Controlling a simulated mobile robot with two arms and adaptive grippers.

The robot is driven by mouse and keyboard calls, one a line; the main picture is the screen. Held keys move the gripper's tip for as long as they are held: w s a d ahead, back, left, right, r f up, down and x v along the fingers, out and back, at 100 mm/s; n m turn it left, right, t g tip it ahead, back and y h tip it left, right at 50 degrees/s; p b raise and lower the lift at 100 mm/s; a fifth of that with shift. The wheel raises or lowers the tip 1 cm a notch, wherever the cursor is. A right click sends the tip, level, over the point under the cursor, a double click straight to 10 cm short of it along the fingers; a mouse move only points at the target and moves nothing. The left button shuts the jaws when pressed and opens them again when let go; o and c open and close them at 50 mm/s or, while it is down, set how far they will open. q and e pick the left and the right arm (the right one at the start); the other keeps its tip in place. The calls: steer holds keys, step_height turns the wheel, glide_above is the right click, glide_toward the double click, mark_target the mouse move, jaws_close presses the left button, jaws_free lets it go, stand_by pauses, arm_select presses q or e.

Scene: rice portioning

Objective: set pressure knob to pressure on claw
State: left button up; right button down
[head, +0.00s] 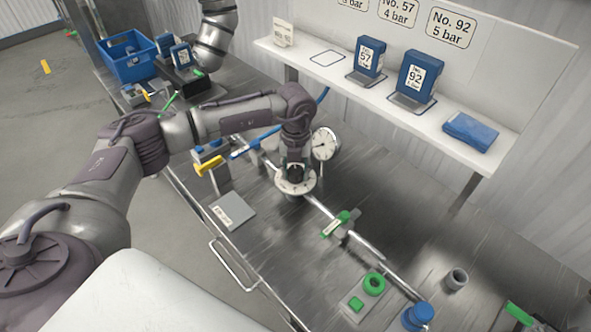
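The pressure knob sits at the middle of a round white dial (285,186) on the metal bench. My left gripper (296,174) points down right over the dial and hides most of the knob. I cannot tell whether its fingers are closed on the knob. A round pressure gauge (325,143) stands just behind; its reading is too small to tell. Wall signs read "No. 57 4 bar" (399,11) and "No. 92 5 bar" (451,27); another sign is cut off. A grey arm (215,38) stands at the back left beside a blue labelled part (181,55). My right gripper is out of view.
A white shelf (475,139) carries blue units labelled 57 (369,57) and 92 (417,77), and a flat blue block (470,132). A green-handled valve (337,224), green button box (357,303) and blue cap (418,315) lie right of the dial. A blue crate (128,57) is back left.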

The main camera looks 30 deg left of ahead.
arm_select(q)
steer(key=shift+c, duration=0.9)
steer(key=m+b, duration=0.4)
steer(key=shift+f, duration=0.2)
steer(key=m+b, duration=0.2)
steer(key=m, duration=0.1)
steer(key=shift+a+m, duration=0.1)
steer(key=shift+m, duration=0.2)
steer(key=shift+r+m+b, duration=0.2)
steer(key=shift+m+b, duration=0.95)
steer(key=shift+m, duration=0.35)
steer(key=o, duration=1.1)
